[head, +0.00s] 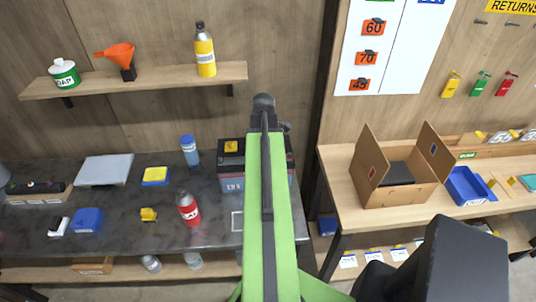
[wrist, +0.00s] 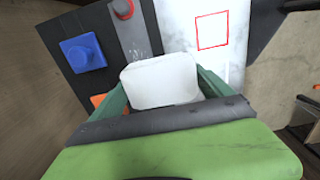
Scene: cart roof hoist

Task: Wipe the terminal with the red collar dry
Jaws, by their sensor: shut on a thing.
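My gripper (wrist: 160,85) is shut on a white pad (wrist: 160,78) with rounded corners, its green fingers on either side of it. Ahead of the pad in the wrist view, a round red part (wrist: 122,9), perhaps the red collar, stands on a grey strip at the top edge, cut off by the frame. The pad appears apart from it, though depth is hard to judge. In the head view the dark battery (head: 231,185) with a light label stands at the back of the bench, partly behind my green arm. My gripper is hidden there.
In the wrist view, a blue block (wrist: 82,53) with a round knob is left of the strip. A white panel (wrist: 205,30) with a red outline is right. On the bench (head: 125,235) are a red can (head: 188,208) and a blue-capped bottle (head: 190,150). An open carton (head: 400,185) stands right.

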